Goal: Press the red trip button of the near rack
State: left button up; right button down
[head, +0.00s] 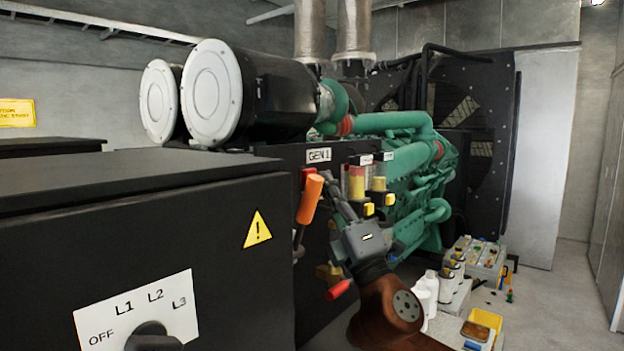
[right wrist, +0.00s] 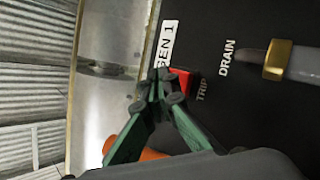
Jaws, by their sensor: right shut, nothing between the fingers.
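The red trip button (right wrist: 182,84) sits on a black panel beside the printed word TRIP, near the GEN 1 label, in the right wrist view. A red patch that looks like this button (head: 308,172) shows in the head view, just above an orange handle. My right gripper (right wrist: 166,84) is shut and empty. Its fingertips overlap the edge of the button in the wrist view; I cannot tell whether they touch it. In the head view the right gripper (head: 328,180) points up at the panel below the GEN 1 label. My left gripper is out of view.
The orange handle (head: 309,200) stands out just left of my gripper. A black cabinet (head: 150,230) with a rotary switch fills the near left. Bottles (head: 428,288) and a battery (head: 478,258) stand at lower right.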

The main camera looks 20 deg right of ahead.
jog(key=shift+w, duration=0.1)
dwell(0.4)
jog(key=shift+w+a, duration=0.25)
jog(key=shift+w, duration=0.05)
jog(key=shift+w+a, duration=0.25)
jog(key=shift+w, duration=0.2)
dwell(1.2)
jog(key=shift+s+d, duration=0.4)
jog(key=shift+s, duration=0.35)
